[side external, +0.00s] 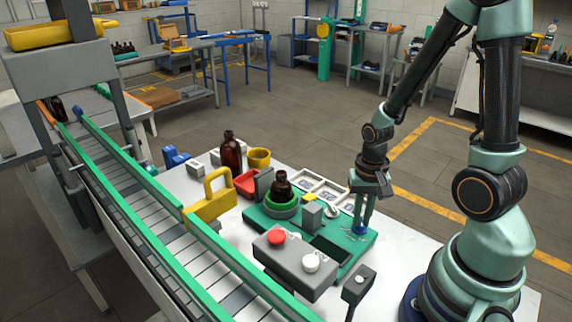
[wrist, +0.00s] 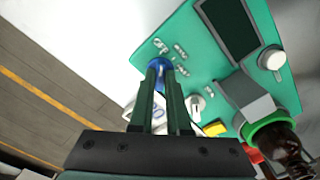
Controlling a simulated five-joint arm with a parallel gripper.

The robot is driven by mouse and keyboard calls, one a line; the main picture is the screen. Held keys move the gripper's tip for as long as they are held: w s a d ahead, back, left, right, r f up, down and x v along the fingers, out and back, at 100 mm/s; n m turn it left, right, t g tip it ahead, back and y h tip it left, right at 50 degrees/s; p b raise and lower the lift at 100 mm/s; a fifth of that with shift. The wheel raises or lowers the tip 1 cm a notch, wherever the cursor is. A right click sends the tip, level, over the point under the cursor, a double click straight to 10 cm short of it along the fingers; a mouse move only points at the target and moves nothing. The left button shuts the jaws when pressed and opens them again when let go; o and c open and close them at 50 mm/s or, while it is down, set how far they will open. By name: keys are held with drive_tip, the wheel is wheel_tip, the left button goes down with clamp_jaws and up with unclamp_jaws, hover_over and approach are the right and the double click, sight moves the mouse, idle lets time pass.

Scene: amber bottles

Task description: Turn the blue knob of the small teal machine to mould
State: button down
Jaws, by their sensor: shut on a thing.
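The small teal machine (side external: 366,247) sits on the white table, and its face fills much of the wrist view (wrist: 206,62). The blue knob (side external: 360,229) is at the machine's right edge in the side view. In the wrist view the blue knob (wrist: 160,66) shows just beyond my fingertips, partly covered by them. My gripper (side external: 362,222) points down from above and is shut on the blue knob; it also shows in the wrist view (wrist: 161,70).
An amber bottle (side external: 281,185) stands in a green ring on the machine. A grey box with red (side external: 277,237) and white buttons stands in front. Another amber bottle (side external: 231,150), a yellow handle (side external: 213,204) and a green-edged conveyor (side external: 150,195) lie left.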

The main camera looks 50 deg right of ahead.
sight(361, 221)
drive_tip(key=m, duration=0.4)
drive_tip(key=shift+m, duration=2.1)
drive_tip(key=c, duration=0.9)
unclamp_jaws()
drive_tip(key=shift+r, duration=0.1)
wheel_tip(361, 221, up, 12)
drive_tip(key=shift+f, duration=0.1)
